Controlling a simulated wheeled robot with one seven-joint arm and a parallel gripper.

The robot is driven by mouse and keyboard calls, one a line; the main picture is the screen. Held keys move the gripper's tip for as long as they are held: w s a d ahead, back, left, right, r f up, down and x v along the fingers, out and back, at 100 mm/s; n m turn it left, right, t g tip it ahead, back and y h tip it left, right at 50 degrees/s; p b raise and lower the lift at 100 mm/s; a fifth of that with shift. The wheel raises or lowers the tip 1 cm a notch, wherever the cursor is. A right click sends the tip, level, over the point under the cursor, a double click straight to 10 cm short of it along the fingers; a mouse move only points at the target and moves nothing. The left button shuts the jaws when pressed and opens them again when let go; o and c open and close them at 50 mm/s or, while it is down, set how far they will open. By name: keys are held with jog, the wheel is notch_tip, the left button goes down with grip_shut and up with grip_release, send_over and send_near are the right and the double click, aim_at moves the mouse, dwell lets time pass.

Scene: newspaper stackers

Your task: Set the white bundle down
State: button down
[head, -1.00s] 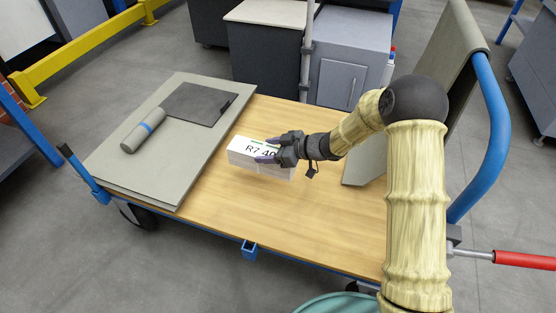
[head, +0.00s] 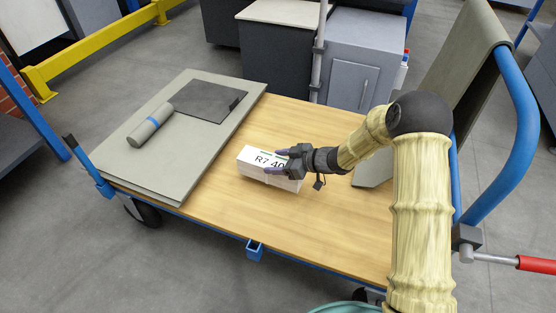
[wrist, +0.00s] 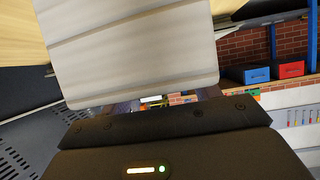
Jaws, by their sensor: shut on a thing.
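The white bundle (head: 258,169) is a block marked "R7 40" on its top, over the middle of the wooden cart deck (head: 290,224). My gripper (head: 284,160) is shut on it from the right, with its fingers across the top and side. The bundle looks level and at or very near the deck; I cannot tell whether its underside touches. In the wrist view the pale bundle (wrist: 130,50) fills the upper middle, close in front of the gripper, and hides the fingertips.
Bare deck lies in front of and behind the bundle. A blue handle frame (head: 512,110) stands at right.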

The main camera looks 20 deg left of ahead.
jog(key=shift+r, duration=0.1)
jog(key=shift+f+b, duration=1.2)
jog(key=shift+f, duration=0.65)
jog(key=shift+c, duration=1.8)
grip_release()
jog(key=shift+f, duration=0.15)
jog(key=shift+d+r, duration=0.15)
jog(key=shift+r, duration=0.05)
jog(key=p+v, duration=0.5)
jog(key=v, duration=0.6)
jog(key=shift+d+p, duration=0.3)
